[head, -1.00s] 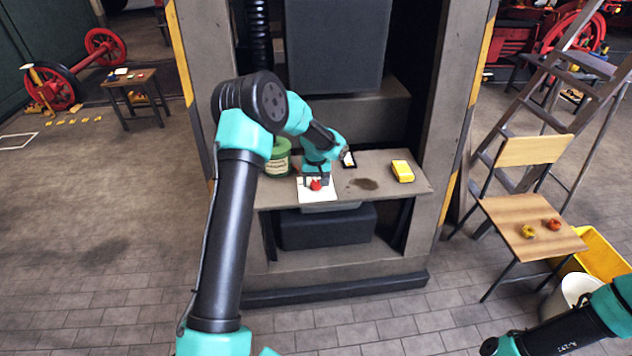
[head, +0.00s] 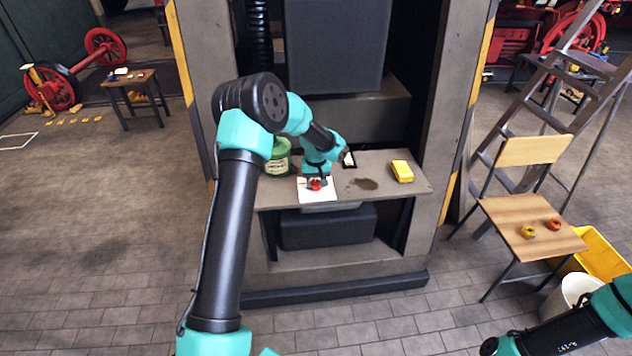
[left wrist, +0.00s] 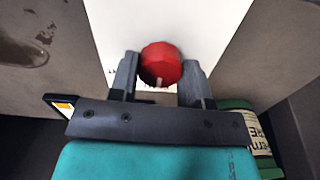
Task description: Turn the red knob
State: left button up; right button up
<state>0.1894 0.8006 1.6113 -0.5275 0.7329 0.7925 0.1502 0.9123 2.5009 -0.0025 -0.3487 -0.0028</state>
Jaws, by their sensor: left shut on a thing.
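The red knob (left wrist: 161,64) sits on a white plate (left wrist: 205,28) in the left wrist view. It has a faceted round shape with a pale mark on the side toward my gripper. In the head view the red knob (head: 315,185) shows on the white plate (head: 318,196) on the grey shelf. My left gripper (left wrist: 158,75) is shut on the knob, with one finger on each side of it. In the head view my left gripper (head: 317,183) reaches down over the knob. The right arm's gripper is not in view; only part of that arm shows at the lower right.
On the shelf (head: 395,187), a green tin (head: 279,157) stands left of my gripper. A dark stain marks the shelf. A chair (head: 530,226) stands further right.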

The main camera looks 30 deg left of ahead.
aim_at(316, 182)
pick_arm(q)
jog(key=shift+m, duration=0.5)
jog(key=m, duration=0.5)
jog(key=shift+m, duration=0.3)
jog(key=m, duration=0.5)
jog(key=shift+m, duration=0.3)
jog(key=o, duration=0.9)
notch_tip(316, 182, up, 17)
jog(key=shift+r, duration=0.2)
jog(key=shift+s, duration=0.1)
dwell(0.4)
